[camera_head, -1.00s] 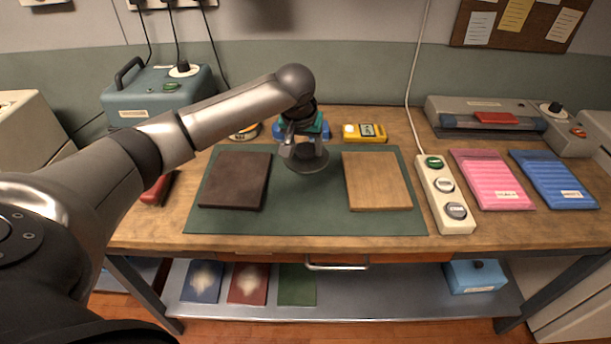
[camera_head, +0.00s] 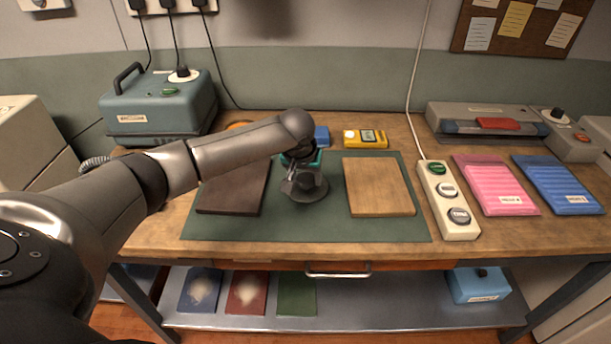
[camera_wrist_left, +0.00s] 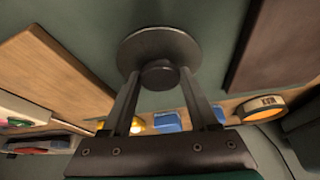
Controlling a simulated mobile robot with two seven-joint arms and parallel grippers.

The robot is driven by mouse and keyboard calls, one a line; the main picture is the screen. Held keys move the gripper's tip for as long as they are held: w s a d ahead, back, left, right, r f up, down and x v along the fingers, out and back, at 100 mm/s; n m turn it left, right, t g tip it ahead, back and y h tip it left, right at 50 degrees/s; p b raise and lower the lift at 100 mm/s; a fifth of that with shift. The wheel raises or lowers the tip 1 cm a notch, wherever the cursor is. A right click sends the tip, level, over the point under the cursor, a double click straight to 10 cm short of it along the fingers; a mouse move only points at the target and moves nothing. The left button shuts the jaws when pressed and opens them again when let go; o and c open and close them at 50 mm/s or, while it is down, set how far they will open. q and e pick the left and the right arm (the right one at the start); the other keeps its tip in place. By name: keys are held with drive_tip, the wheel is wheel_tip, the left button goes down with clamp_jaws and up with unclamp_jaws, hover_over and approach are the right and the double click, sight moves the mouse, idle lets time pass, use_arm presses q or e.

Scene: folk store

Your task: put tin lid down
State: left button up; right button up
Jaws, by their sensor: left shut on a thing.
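The tin lid (camera_head: 306,193) is a dark round disc with a knob on top. It is at the green mat (camera_head: 300,225), between the dark brown board (camera_head: 233,190) and the light wooden board (camera_head: 379,187). My left gripper (camera_head: 303,178) is shut on the lid's knob from above. In the left wrist view the lid (camera_wrist_left: 158,45) shows beyond the knob, with a finger on each side. I cannot tell whether the lid touches the mat. My right gripper is not in view.
A yellow meter (camera_head: 366,138) and a blue item (camera_head: 321,136) lie behind the mat. A white switch strip (camera_head: 448,203) and pink (camera_head: 493,184) and blue (camera_head: 556,185) packs lie to the right. The mat's front part is bare.

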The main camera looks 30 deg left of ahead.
use_arm(q)
drive_tip(key=o, duration=1.3)
drive_tip(key=shift+o, duration=0.2)
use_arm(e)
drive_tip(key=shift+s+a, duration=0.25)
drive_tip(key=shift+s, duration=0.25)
use_arm(q)
drive_tip(key=shift+r, duration=0.45)
drive_tip(key=p+v, duration=0.3)
drive_tip(key=v, duration=0.8)
drive_tip(key=shift+s+p, duration=0.15)
drive_tip(key=shift+p, duration=0.2)
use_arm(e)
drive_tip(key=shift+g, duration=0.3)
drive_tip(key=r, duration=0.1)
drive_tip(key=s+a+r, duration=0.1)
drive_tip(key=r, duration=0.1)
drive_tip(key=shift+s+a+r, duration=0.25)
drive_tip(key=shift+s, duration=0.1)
use_arm(q)
drive_tip(key=shift+d+r, duration=0.1)
drive_tip(key=shift+r, duration=0.05)
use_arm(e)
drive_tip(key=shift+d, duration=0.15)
